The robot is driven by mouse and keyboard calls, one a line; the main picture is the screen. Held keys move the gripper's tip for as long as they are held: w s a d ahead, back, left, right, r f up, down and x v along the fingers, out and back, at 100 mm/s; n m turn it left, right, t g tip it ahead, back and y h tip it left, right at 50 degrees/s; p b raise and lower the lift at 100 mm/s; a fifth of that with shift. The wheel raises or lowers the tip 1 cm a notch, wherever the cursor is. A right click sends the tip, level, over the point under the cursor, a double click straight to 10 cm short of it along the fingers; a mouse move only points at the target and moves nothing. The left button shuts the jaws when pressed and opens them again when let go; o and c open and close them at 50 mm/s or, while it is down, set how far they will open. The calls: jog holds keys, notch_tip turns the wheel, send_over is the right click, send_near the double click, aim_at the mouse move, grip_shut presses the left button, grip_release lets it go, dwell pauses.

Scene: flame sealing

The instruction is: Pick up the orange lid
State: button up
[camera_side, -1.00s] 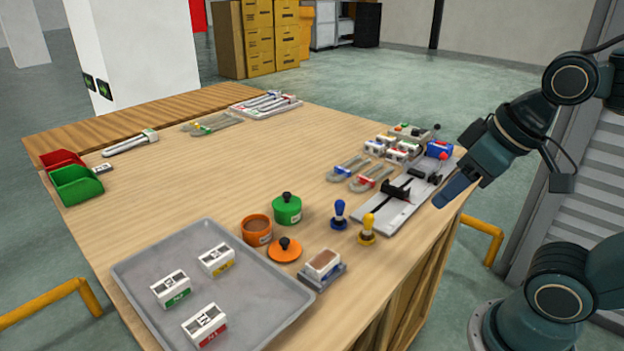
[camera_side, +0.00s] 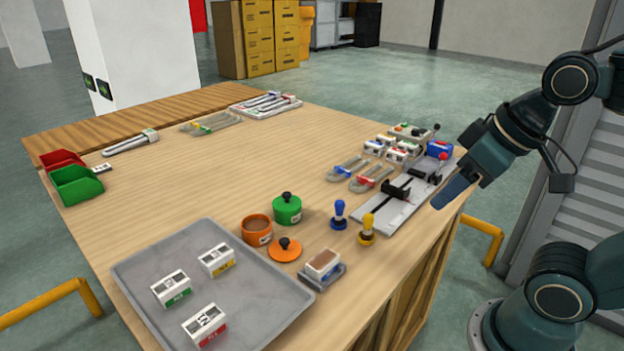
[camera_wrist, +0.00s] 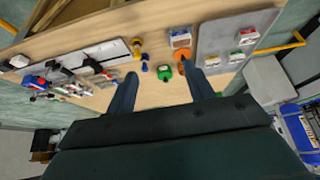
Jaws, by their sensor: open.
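The orange lid (camera_side: 285,250) is a flat disc with a black knob. It lies on the wooden table in the side view, beside the open orange pot (camera_side: 257,231) and in front of the green lidded pot (camera_side: 287,209). My gripper (camera_side: 453,191) hangs over the table's right edge, well to the right of the lid and above it, holding nothing. In the wrist view its two fingers (camera_wrist: 160,86) are spread apart, with the green pot (camera_wrist: 164,74) showing between them. Orange items sit close together near the right fingertip there, partly crowded and small.
A grey tray (camera_side: 135,268) with several labelled blocks lies left of the lid. An ink pad (camera_side: 323,265) stands to its right. The table's middle is clear.

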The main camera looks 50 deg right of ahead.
jog(key=o, duration=0.9)
jog(key=shift+c, duration=0.2)
jog(key=shift+w, duration=0.1)
jog(key=w+a+f+n+g+y, duration=0.15)
jog(key=w+n, duration=0.35)
jog(key=w, duration=1)
jog(key=w+a+f+n+y, duration=0.1)
jog(key=w+f+n, duration=0.3)
jog(key=w+f, duration=0.6)
jog(key=shift+w+a+f+g+y, duration=0.25)
jog(key=shift+w+a+g+y, duration=0.15)
jog(key=shift+w, duration=0.6)
